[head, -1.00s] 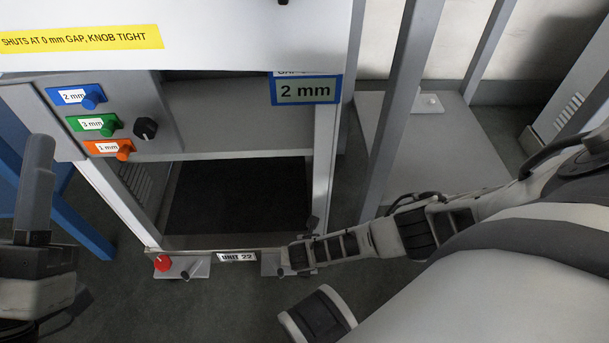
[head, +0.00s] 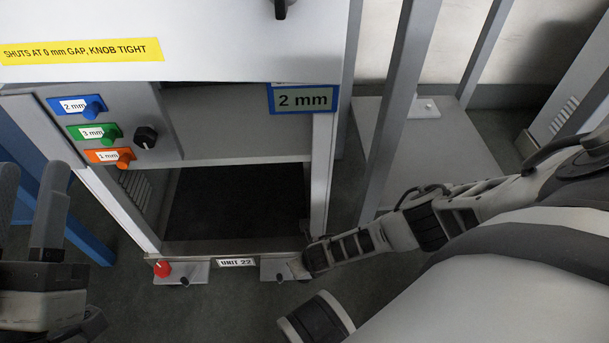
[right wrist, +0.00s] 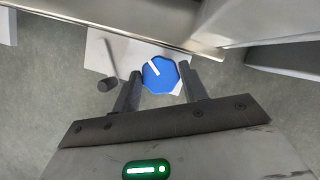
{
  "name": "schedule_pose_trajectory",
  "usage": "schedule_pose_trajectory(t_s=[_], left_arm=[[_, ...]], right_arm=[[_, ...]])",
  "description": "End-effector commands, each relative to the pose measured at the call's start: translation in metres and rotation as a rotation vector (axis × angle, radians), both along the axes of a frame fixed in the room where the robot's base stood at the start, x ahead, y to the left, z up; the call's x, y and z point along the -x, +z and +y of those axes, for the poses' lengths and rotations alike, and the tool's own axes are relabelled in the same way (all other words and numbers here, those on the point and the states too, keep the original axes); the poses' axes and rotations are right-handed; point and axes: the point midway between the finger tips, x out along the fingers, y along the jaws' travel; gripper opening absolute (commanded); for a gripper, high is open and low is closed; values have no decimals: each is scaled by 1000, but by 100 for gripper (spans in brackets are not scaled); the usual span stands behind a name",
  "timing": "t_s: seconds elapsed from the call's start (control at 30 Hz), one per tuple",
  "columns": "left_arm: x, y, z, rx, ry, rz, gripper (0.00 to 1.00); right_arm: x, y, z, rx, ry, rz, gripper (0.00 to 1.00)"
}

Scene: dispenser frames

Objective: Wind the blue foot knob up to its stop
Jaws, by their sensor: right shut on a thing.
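The blue foot knob (right wrist: 160,75) has a white pointer mark and sits over a pale foot plate in the right wrist view. My right gripper (right wrist: 161,88) has one finger on each side of it and is shut on it. In the head view my right gripper (head: 298,266) is at the right front foot of the unit and hides the blue knob. My left gripper (head: 28,205) is at the lower left of the head view, its fingers apart with nothing seen between them.
A red knob (head: 161,268) is on the left foot plate, beside the UNIT 22 label (head: 237,262). A display (head: 303,98) reads 2 mm. Blue (head: 93,107), green (head: 112,134) and orange (head: 124,158) knobs and a black knob (head: 145,137) are on the panel. A grey post (head: 400,110) stands right.

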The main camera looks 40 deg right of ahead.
Motion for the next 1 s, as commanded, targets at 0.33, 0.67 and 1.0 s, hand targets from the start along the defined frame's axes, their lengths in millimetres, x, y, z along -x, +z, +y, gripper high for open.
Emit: schedule_pose_trajectory(t_s=[0.33, 0.67, 1.0], left_arm=[[0, 0, 0, 0, 1, -4, 38], [0, 3, 0, -1, 0, -12, 38], [-1, -20, -1, 48, -20, 218, 38]], right_arm=[[0, 0, -1, 2, 9, 0, 20], [0, 0, 0, 1, 7, 0, 65], [7, 21, 0, 0, 8, 0, 65]])
